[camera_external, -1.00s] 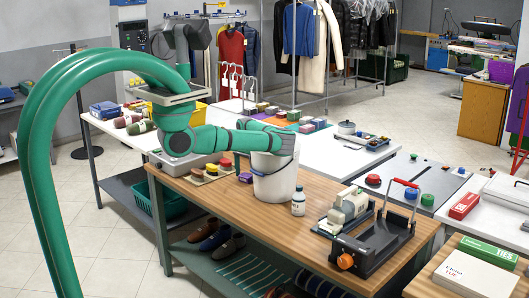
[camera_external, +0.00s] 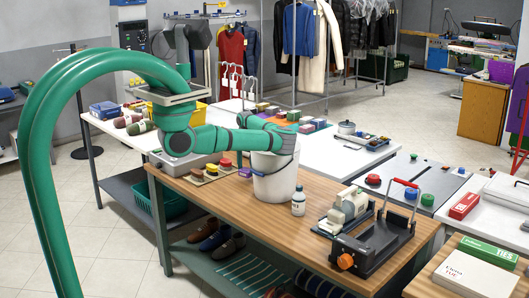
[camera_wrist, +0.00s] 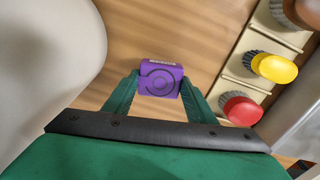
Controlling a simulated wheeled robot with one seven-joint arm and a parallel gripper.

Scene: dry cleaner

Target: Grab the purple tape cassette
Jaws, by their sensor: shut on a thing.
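The purple tape cassette (camera_wrist: 160,79) is between the two green fingers of my gripper (camera_wrist: 159,88) in the wrist view. The fingers press on its left and right sides, and its face with a round ring mark is turned to the camera. In the external view a small part of the cassette (camera_external: 245,172) shows just left of the white bucket, close above the wooden table. The bucket hides my fingers there.
The white bucket (camera_external: 274,180) stands right beside my gripper and fills the left of the wrist view (camera_wrist: 40,60). A tray with red (camera_wrist: 241,110) and yellow (camera_wrist: 277,68) brushes lies on the other side. A small bottle (camera_external: 298,202) stands in front of the bucket.

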